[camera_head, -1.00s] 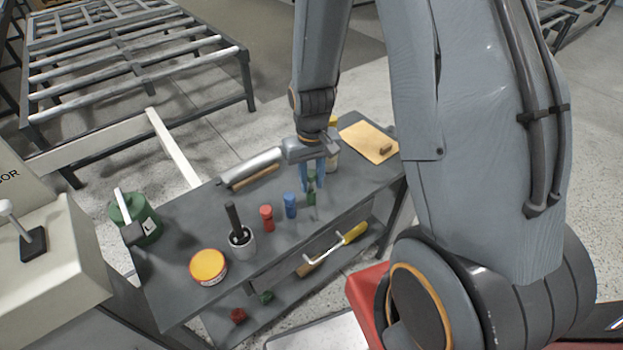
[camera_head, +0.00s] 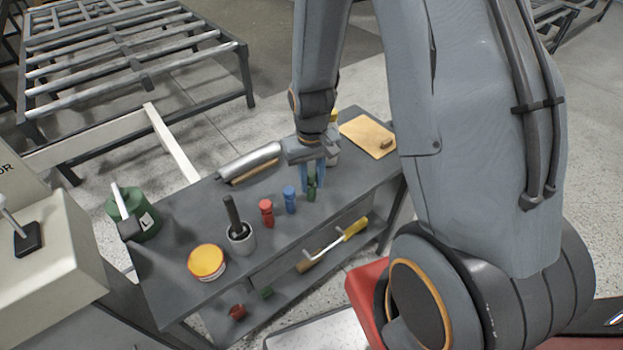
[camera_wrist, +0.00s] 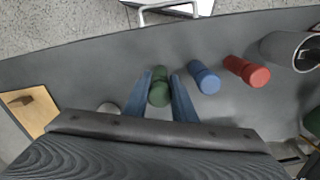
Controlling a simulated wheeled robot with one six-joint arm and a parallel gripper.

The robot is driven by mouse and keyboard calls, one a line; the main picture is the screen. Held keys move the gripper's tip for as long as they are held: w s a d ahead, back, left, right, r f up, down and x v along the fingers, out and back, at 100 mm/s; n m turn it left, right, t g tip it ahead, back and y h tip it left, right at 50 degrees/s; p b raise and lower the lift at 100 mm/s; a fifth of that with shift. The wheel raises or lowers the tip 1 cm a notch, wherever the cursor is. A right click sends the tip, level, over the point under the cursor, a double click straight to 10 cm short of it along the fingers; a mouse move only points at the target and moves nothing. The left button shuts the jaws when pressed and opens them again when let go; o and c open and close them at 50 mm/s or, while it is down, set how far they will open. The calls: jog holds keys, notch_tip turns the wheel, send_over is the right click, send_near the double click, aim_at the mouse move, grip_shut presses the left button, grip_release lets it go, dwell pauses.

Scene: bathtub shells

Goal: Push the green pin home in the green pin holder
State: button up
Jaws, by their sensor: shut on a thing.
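The green pin (camera_head: 311,181) stands upright in the green pin holder (camera_head: 311,195) near the front edge of the dark bench. My gripper (camera_head: 314,182) points down from above, with its blue fingers around the pin, and is shut on it. In the wrist view the green pin (camera_wrist: 158,98) shows between the two fingers (camera_wrist: 160,88), with the green holder (camera_wrist: 160,75) just beyond. The fingers partly hide the pin in the head view. I cannot tell whether any gap is left between pin head and holder.
A blue pin and holder (camera_head: 290,200) and a red pin and holder (camera_head: 266,212) stand to the left. Further left are a cup with a dark handle (camera_head: 242,240), a yellow-lidded tin (camera_head: 206,262) and a green can (camera_head: 143,222). A wooden board (camera_head: 368,138) lies at the right.

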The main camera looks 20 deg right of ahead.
aim_at(312, 174)
jog(key=shift+f+b, duration=0.4)
jog(key=shift+f, duration=0.4)
jog(key=o, duration=1.1)
jog(key=shift+r, duration=0.15)
jog(key=shift+r+b, duration=0.55)
jog(key=shift+r, duration=3.25)
jog(key=shift+t, duration=0.5)
jog(key=s+r, duration=0.8)
jog(key=shift+s+a, duration=0.1)
jog(key=shift+s, duration=0.3)
